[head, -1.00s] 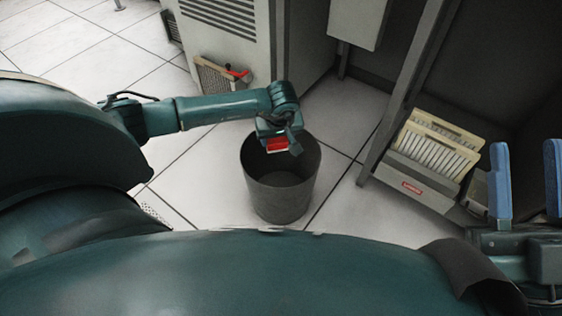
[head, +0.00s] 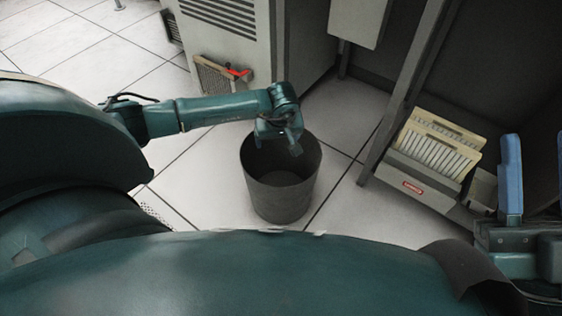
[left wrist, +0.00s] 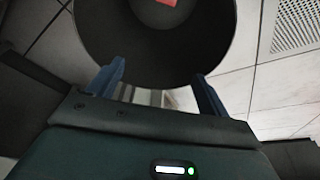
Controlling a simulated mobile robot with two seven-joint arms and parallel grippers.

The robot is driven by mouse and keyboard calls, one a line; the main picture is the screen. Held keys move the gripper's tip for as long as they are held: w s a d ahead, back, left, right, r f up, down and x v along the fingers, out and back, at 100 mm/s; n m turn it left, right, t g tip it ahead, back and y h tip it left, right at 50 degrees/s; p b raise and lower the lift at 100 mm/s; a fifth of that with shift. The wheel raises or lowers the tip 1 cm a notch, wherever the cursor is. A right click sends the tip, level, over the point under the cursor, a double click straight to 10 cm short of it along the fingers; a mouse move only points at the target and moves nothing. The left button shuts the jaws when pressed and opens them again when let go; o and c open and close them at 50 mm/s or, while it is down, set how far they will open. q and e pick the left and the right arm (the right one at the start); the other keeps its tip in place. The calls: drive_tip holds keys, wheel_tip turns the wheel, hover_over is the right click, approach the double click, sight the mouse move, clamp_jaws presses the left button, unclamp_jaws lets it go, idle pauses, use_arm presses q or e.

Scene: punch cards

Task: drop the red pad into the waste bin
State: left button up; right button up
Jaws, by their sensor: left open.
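The waste bin (head: 281,196) is a dark grey open cylinder standing on the floor. My left gripper (head: 282,142) is over its rim. In the left wrist view the two blue fingers (left wrist: 160,78) are apart with nothing between them, and the bin (left wrist: 150,70) lies beyond them. The red pad (left wrist: 168,2) shows as a small red patch at the top edge of that view, within the bin's dark opening. I cannot tell if it rests on the bottom. It is hidden in the head view. My right gripper (head: 536,172) is at the right edge, fingers apart and empty.
A crate of cream cards (head: 434,150) stands in the shelf unit at the right. A pale cabinet (head: 228,40) stands behind the bin, with a red-topped panel (head: 222,78) leaning on it. Tiled floor (head: 345,110) around the bin is clear.

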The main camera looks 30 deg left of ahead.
use_arm(q)
drive_tip(key=p+v, duration=0.5)
drive_tip(key=v, duration=0.8)
drive_tip(key=shift+p, duration=0.35)
use_arm(e)
wheel_tip(320, 180, down, 7)
drive_tip(key=m+g+h, duration=0.2)
drive_tip(key=m+h, duration=0.3)
drive_tip(key=shift+s+a+r+m+h, duration=0.15)
drive_tip(key=shift+s+a+m+h, duration=0.15)
drive_tip(key=shift+s+m, duration=0.15)
use_arm(q)
drive_tip(key=shift+r, duration=0.15)
use_arm(e)
drive_tip(key=shift+r, duration=0.1)
